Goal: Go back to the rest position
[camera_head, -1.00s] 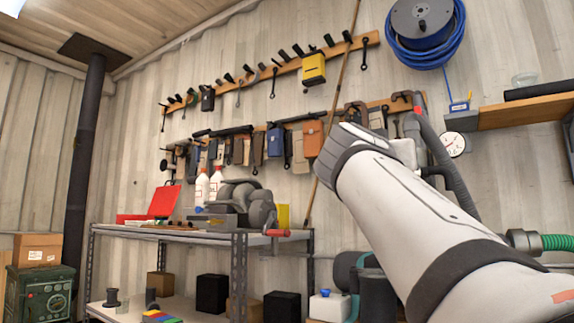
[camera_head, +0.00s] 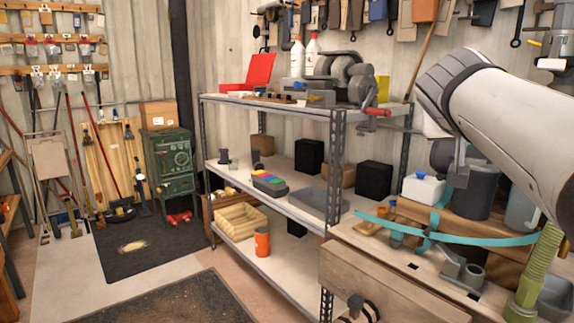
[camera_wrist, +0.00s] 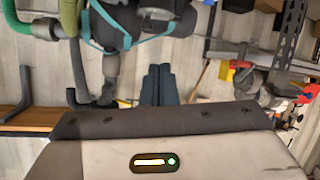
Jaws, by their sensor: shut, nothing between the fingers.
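My gripper (camera_wrist: 158,84) shows in the wrist view as two dark fingers side by side, shut with nothing between them. In the head view my pale arm reaches in from the right edge, above the wooden workbench (camera_head: 365,285). The gripper end is hard to make out there against the dark containers behind it.
A metal shelf unit (camera_head: 268,103) stands mid-view, with a grey machine (camera_head: 348,75) and a red case (camera_head: 262,70) on top. Left are a green stove (camera_head: 170,160), a dark mat (camera_head: 125,245) and open floor.

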